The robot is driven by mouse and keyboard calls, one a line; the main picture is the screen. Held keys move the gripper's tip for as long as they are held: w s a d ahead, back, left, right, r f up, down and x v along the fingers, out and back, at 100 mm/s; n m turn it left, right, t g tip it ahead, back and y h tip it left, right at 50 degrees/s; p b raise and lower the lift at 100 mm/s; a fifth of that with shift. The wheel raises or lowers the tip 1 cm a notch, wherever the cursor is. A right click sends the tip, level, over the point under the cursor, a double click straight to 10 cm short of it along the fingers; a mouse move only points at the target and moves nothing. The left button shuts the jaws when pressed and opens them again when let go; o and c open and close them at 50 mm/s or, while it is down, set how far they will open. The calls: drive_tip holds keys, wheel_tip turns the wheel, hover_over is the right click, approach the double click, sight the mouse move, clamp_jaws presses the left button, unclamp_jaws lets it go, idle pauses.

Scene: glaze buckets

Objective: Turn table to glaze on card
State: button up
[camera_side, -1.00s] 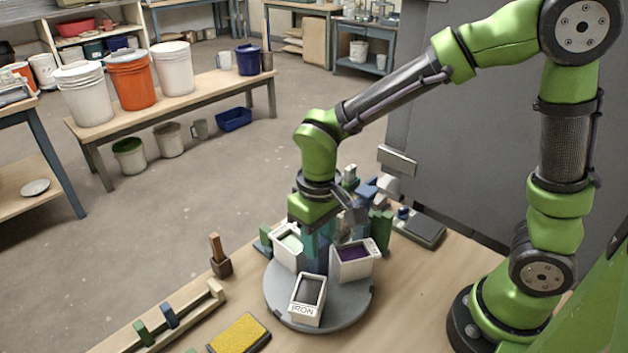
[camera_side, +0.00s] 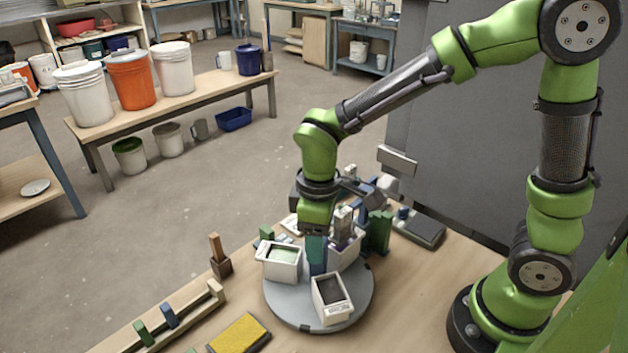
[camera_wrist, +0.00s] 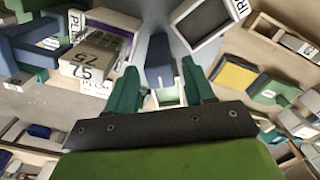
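The grey round turntable (camera_side: 283,305) sits on the wooden bench and carries white glaze buckets. The pale green glaze bucket (camera_side: 279,265) is at its left, the dark iron bucket (camera_side: 331,300) at its front, and the purple glaze bucket (camera_side: 345,255) at the back right, partly hidden. A blue upright handle (camera_side: 318,258) stands in the middle. My gripper (camera_side: 315,245) points down with teal fingers at this handle; in the wrist view the handle (camera_wrist: 160,62) lies between the fingers. It appears held. A pale card-like piece (camera_side: 290,223) lies behind the turntable; its marking is unreadable.
A yellow sponge (camera_side: 239,334) and a wooden rack (camera_side: 185,314) lie at front left, a brush holder (camera_side: 221,266) at left. Green and blue blocks (camera_side: 380,232) and a grey block marked 75 (camera_wrist: 85,68) crowd the back right. A dark scale-like slab (camera_side: 420,228) is beyond.

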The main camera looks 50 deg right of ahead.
drive_tip(key=shift+r, duration=3.5)
drive_tip(key=shift+f, duration=0.15)
drive_tip(key=s+d+r+m+t+y, duration=0.2)
drive_tip(key=s+d+r+m+t, duration=0.4)
drive_tip(key=d+m, duration=0.3)
drive_tip(key=shift+s+d+r+m+t, duration=0.25)
drive_tip(key=shift+s+d+m+t, duration=0.2)
drive_tip(key=shift+s+t, duration=0.2)
drive_tip(key=shift+a, duration=0.1)
drive_tip(key=shift+c, duration=0.3)
